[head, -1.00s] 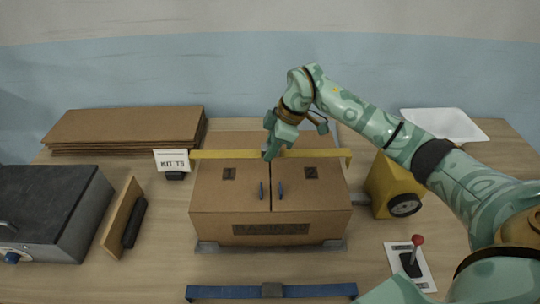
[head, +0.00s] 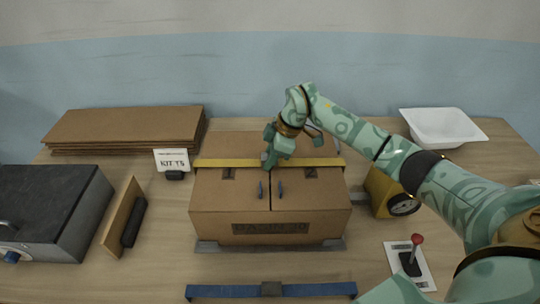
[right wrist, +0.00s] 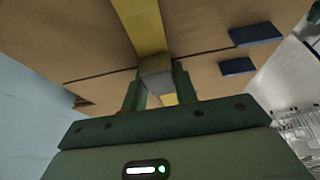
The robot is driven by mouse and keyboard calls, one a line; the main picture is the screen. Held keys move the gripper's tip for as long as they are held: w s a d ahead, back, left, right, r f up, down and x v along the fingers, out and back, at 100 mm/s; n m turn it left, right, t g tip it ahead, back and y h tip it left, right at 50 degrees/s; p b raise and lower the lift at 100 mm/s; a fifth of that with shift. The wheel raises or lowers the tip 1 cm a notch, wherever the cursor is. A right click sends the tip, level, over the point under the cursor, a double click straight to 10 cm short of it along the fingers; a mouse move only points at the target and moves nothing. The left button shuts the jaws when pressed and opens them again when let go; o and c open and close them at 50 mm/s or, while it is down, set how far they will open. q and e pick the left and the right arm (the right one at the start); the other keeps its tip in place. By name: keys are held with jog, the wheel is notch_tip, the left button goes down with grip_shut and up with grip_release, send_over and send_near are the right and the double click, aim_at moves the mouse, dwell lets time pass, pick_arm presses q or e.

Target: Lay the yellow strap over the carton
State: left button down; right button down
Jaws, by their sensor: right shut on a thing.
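The closed brown carton (head: 235,205) stands in the middle of the table, its flaps marked 1 and 2. The yellow strap (head: 225,163) runs left to right across the carton's top, behind the two blue tabs. My right gripper (head: 270,160) is above the middle of the top, shut on the strap's grey buckle. In the right wrist view the grey buckle (right wrist: 156,75) sits between the fingers, with the yellow strap (right wrist: 143,30) passing over the brown carton top (right wrist: 60,35). I cannot tell whether the strap touches the cardboard along its whole length. My left gripper is not in view.
A blue strap (head: 320,290) lies in front of the carton. A dark-topped grey box (head: 45,210) and an upright wooden board (head: 122,215) are at left, flat cardboard (head: 125,128) behind.

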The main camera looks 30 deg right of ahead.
jog(key=shift+s+f, duration=0.2)
jog(key=shift+f, duration=0.15)
jog(key=c, duration=1.2)
grip_release()
jog(key=shift+f, duration=0.1)
jog(key=shift+o, duration=0.5)
jog(key=shift+f, duration=0.15)
jog(key=shift+s, duration=0.1)
jog(key=shift+r, duration=0.4)
jog(key=v, duration=1.2)
jog(key=shift+w+r, duration=0.25)
jog(key=shift+r, duration=0.25)
